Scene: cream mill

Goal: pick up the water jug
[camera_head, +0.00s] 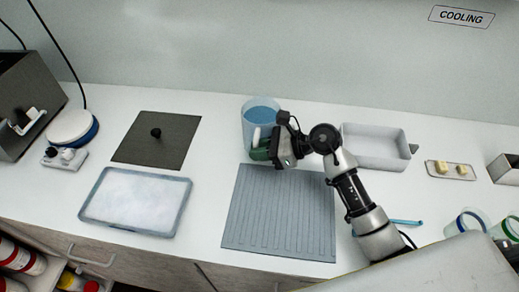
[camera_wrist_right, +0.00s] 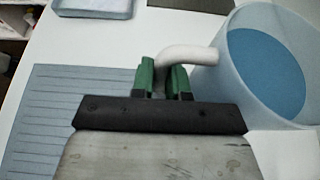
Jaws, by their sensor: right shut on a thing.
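The water jug (camera_head: 262,112) is a translucent blue container with blue liquid inside. It stands upright on the counter, behind the ribbed grey mat. In the right wrist view the jug (camera_wrist_right: 290,60) fills the upper right, and its white handle (camera_wrist_right: 190,54) reaches left from its wall. My right gripper (camera_head: 262,148) is at the near side of the jug. In the wrist view its green fingers (camera_wrist_right: 163,80) are shut on the handle, one on each side. I cannot tell whether the jug's base is off the counter. My left gripper is not in view.
The ribbed grey mat (camera_head: 280,215) lies in front of the jug. A white tray (camera_head: 375,140) stands to the right, beyond my right arm. A dark square mat (camera_head: 170,150) and a frosty tray (camera_head: 136,203) lie to the left. The wall is behind.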

